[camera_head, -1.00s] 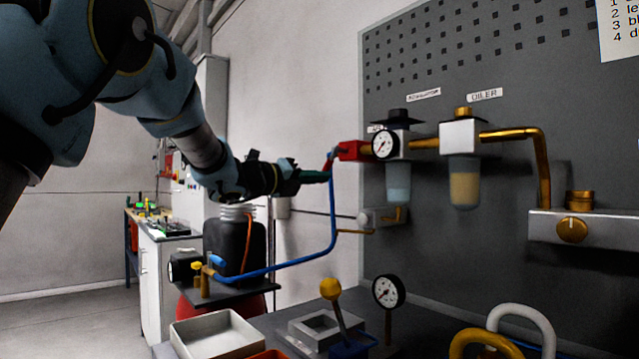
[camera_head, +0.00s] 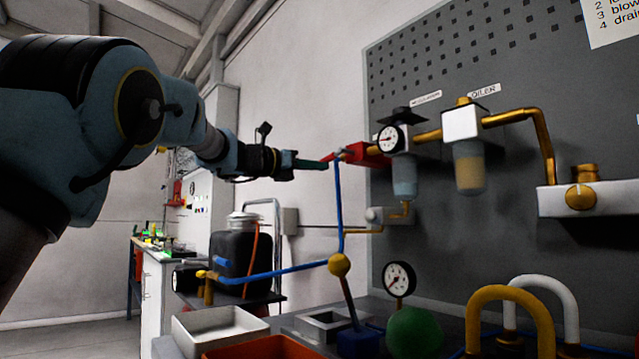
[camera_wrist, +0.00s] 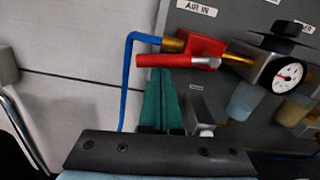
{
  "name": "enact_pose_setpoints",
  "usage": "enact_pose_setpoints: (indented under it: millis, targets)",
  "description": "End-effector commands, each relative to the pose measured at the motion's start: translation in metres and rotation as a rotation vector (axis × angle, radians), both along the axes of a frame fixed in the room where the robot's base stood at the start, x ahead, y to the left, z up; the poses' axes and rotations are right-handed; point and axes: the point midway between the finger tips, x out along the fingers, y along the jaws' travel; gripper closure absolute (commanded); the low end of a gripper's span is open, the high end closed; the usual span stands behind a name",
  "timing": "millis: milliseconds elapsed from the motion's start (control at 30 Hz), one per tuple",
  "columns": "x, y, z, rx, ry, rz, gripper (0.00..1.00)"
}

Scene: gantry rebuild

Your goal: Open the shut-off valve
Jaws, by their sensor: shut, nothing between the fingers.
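The shut-off valve has a red body (camera_head: 370,155) in the head view, at the left end of the brass air line. In the wrist view the body (camera_wrist: 203,46) sits below the "AIR IN" label. Its red lever (camera_wrist: 160,60) lies across the body's front, roughly in line with the pipe, with a silver end at right. My gripper (camera_head: 322,164) has its green fingers together, with nothing between them. In the wrist view the fingertips (camera_wrist: 160,74) are just below the lever; I cannot tell whether they touch it.
A blue hose (camera_head: 338,210) runs down from the valve, close to my fingers. A gauge (camera_head: 388,138) and cup (camera_head: 404,176) are right of the valve. Below stand a yellow-knobbed lever (camera_head: 340,266), a green ball (camera_head: 415,332) and a white tray (camera_head: 220,332).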

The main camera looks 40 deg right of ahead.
Motion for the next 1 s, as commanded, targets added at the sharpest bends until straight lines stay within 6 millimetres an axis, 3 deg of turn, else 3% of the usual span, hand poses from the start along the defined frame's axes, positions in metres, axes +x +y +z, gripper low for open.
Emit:
enact_pose_setpoints:
  millis: [400,1000]
  targets:
    - [0.004,0.000,0.009,-0.010,-0.136,0.000,1.00]
    - [0.004,-0.001,0.006,-0.008,-0.143,0.000,1.00]
